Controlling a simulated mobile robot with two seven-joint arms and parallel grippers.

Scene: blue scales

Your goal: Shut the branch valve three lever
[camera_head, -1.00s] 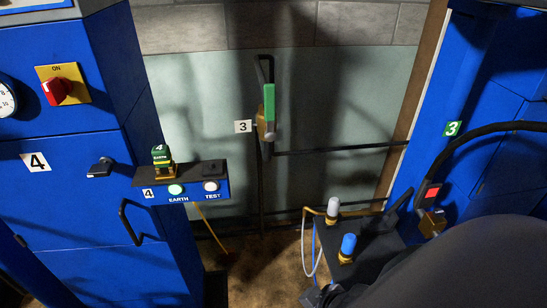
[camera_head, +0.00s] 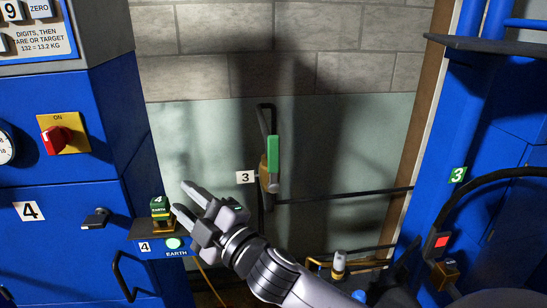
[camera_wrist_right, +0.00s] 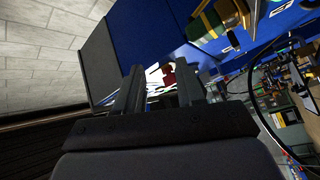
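The branch valve three has a green lever (camera_head: 272,157) that stands upright, in line with the dark vertical pipe on the pale wall panel. Its brass body (camera_head: 268,182) sits at the lever's lower end, beside a white plate marked 3 (camera_head: 246,177). My right gripper (camera_head: 184,199) is open and empty, left of and below the lever and apart from it, its fingers pointing left. Its spread fingers also show in the right wrist view (camera_wrist_right: 158,82); I cannot make out the lever there. My left gripper is not in view.
A blue cabinet marked 4 (camera_head: 70,240) stands at the left. Its small shelf with a green EARTH block (camera_head: 159,207) is close to my right fingertips. Another blue cabinet (camera_head: 505,150) with a black cable stands at the right. Space before the wall panel is open.

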